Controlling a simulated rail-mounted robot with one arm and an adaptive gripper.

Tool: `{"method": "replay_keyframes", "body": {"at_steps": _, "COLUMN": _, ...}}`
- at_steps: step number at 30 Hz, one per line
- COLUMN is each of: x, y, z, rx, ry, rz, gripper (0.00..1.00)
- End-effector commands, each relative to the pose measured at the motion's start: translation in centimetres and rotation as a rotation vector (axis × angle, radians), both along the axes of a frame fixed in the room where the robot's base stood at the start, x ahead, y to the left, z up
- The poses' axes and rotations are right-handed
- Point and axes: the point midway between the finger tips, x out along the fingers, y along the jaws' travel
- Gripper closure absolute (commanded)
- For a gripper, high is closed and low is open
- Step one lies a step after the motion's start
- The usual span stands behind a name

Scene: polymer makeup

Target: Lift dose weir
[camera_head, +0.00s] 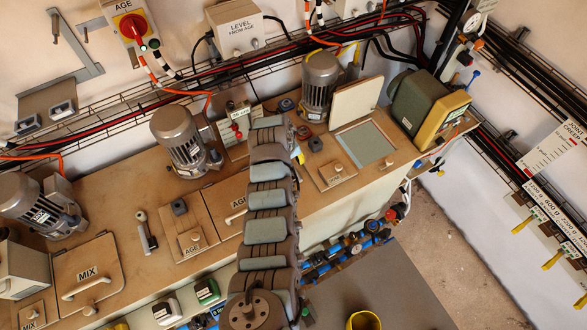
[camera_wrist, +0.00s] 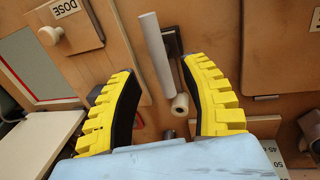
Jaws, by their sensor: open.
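My gripper (camera_wrist: 157,72) is open in the wrist view, its yellow fingers with dark inner pads spread apart. A pale upright bar handle (camera_wrist: 153,52) shows between the fingertips, closer to the right finger, with a dark bracket (camera_wrist: 173,42) and a round pale end beside it. It looks like a weir handle, but it bears no readable label. I cannot tell whether a finger touches it. A wooden plate labelled DOSE (camera_wrist: 85,42) with a round knob lies left of the fingers. In the head view my arm hides this handle and most of the gripper.
The wooden bench carries motors (camera_head: 320,82), an AGE hatch (camera_head: 228,205), a MIX hatch (camera_head: 88,275) and a similar lever (camera_head: 145,235). A grey-green framed opening (camera_head: 365,143) is at the right. Cables and a wire tray run along the wall.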

Motion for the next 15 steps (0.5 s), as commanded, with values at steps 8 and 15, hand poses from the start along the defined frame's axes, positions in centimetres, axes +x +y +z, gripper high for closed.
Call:
{"method": "replay_keyframes", "body": {"at_steps": 8, "x": 0.0, "y": -0.3, "z": -2.1, "rx": 0.000, "ry": 0.006, "rz": -0.001, "gripper": 0.55}}
{"method": "replay_keyframes", "body": {"at_steps": 15, "x": 0.2, "y": -0.6, "z": -3.2, "rx": 0.001, "ry": 0.002, "rz": -0.002, "gripper": 0.55}}
